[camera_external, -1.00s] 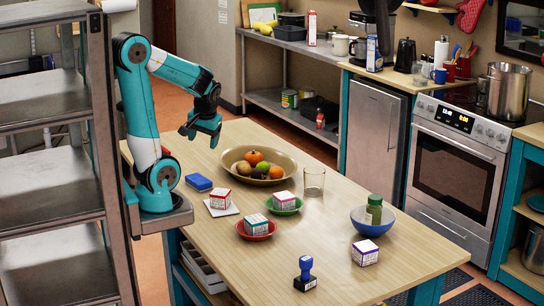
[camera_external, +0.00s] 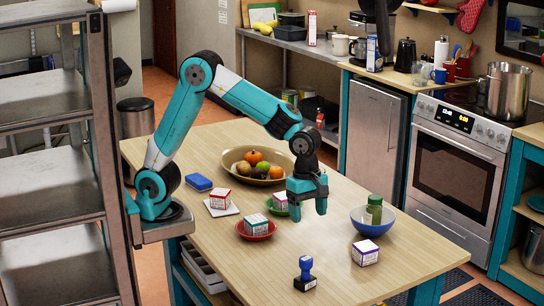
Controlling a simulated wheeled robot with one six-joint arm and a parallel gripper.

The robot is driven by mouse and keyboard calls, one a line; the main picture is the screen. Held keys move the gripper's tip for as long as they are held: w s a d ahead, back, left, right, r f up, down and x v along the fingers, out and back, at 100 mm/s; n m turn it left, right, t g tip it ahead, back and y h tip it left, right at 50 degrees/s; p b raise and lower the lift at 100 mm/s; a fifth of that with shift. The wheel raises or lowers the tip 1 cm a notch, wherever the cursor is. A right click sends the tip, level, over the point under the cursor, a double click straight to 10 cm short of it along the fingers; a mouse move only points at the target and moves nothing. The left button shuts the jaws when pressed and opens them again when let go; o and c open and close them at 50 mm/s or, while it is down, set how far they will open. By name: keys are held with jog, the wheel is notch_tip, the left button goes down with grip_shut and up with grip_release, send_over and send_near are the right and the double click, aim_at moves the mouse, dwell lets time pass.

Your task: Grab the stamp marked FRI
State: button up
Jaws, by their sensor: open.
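A blue hand stamp (camera_external: 305,273) stands upright near the front edge of the wooden table (camera_external: 345,285). Some marking shows on its base, but it is too small to read, so I cannot tell whether it says FRI. My gripper (camera_external: 307,210) points down above the middle of the table, its two fingers apart and empty. In the picture it is above the stamp, clearly apart from it. It covers the place of the clear glass and part of the green saucer (camera_external: 275,212).
Boxes sit on a red saucer (camera_external: 245,237), the green saucer and a white one (camera_external: 232,211); another box (camera_external: 365,253) stands right. A fruit bowl (camera_external: 228,165), blue pad (camera_external: 199,182) and blue bowl (camera_external: 372,228) with a green jar (camera_external: 374,208) are around. The table's right front is clear.

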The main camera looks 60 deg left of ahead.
aim_at(306, 258)
jog(key=f, duration=0.3)
jog(key=f+p, duration=0.1)
jog(key=f, duration=0.3)
jog(key=d+f, duration=0.1)
jog(key=f, duration=0.3)
jog(key=shift+p, duration=0.3)
jog(key=f, duration=0.1)
jog(key=f+p, duration=0.1)
jog(key=f, duration=0.3)
jog(key=shift+s+p, duration=0.4)
jog(key=shift+d+f, duration=0.15)
jog(key=shift+f, duration=0.25)
jog(key=c, duration=1.1)
